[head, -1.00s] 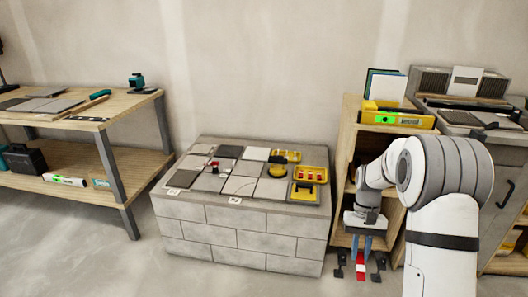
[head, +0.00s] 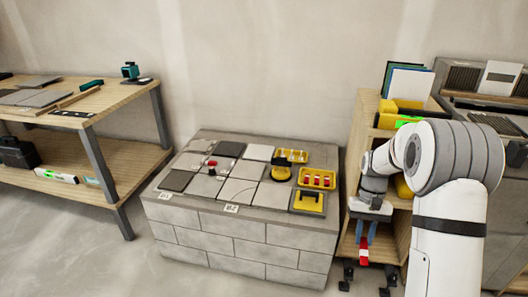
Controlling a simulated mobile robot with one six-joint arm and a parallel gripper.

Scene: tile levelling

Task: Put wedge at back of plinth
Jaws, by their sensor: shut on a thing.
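My gripper (head: 365,236) is shut on a red wedge (head: 364,254), its blue fingers pointing down. The wedge hangs below the fingertips, to the right of the plinth and in front of the wooden shelf unit. The plinth (head: 238,242) is a grey block-built stand with grey, dark and white tiles on top. A yellow tray (head: 330,186) on its right side holds several red and white pieces. Another yellow tray (head: 303,158) sits at the back of the plinth top.
A yellow-and-black suction cup (head: 281,171) and a yellow-framed item (head: 308,202) stand on the plinth's right part. A red-topped piece (head: 212,165) stands among the tiles. A wooden shelf unit (head: 362,120) is at the right, a wooden workbench (head: 100,110) at the left.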

